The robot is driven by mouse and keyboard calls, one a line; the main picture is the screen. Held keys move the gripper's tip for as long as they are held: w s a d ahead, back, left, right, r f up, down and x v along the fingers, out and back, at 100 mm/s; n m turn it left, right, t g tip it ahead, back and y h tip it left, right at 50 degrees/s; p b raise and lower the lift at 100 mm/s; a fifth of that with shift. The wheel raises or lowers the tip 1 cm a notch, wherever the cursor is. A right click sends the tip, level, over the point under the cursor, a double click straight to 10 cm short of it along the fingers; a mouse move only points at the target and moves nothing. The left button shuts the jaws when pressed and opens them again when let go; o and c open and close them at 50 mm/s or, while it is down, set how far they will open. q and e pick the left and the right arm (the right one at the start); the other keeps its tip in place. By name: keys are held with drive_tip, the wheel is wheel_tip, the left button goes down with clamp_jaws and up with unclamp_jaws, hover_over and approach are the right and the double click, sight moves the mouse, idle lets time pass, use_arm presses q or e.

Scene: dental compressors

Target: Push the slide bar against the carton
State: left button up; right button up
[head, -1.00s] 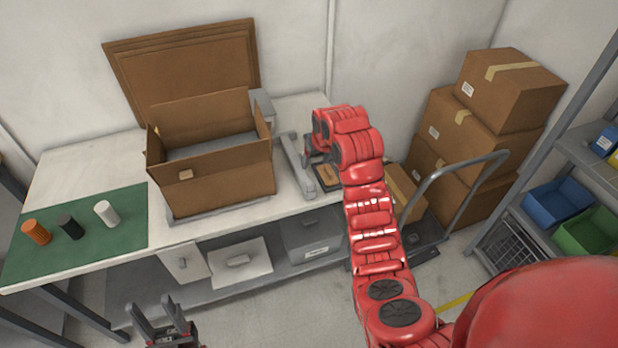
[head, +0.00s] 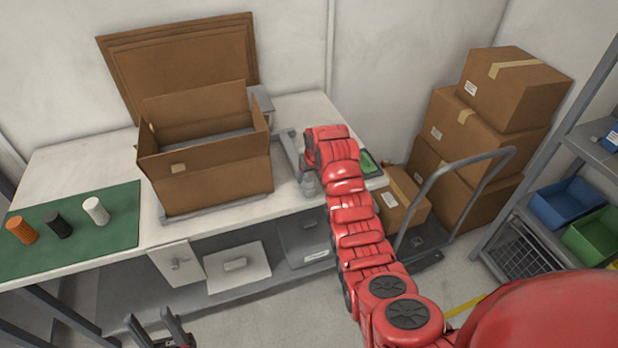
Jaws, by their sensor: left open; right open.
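The open brown carton (head: 215,190) stands on a grey base on the white table. The grey slide bar (head: 287,147) lies along the carton's right side, with a narrow gap between them. My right gripper (head: 308,186) is at the near end of the bar, on its right side, pointing down. The red wrist hides part of it, and I cannot tell whether it touches the bar. My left gripper (head: 160,330) is open and empty at the bottom edge, low in front of the table.
A green mat (head: 110,205) with orange, black and white cylinders lies at the left. A small green-screened item (head: 368,162) lies right of my wrist. Stacked boxes (head: 485,130), a trolley (head: 425,240) and a shelf with bins (head: 562,203) stand at the right.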

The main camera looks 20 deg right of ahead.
drive_tip(key=shift+x, duration=1.45)
clamp_jaws()
drive_tip(key=shift+a, duration=0.1)
idle(0.4)
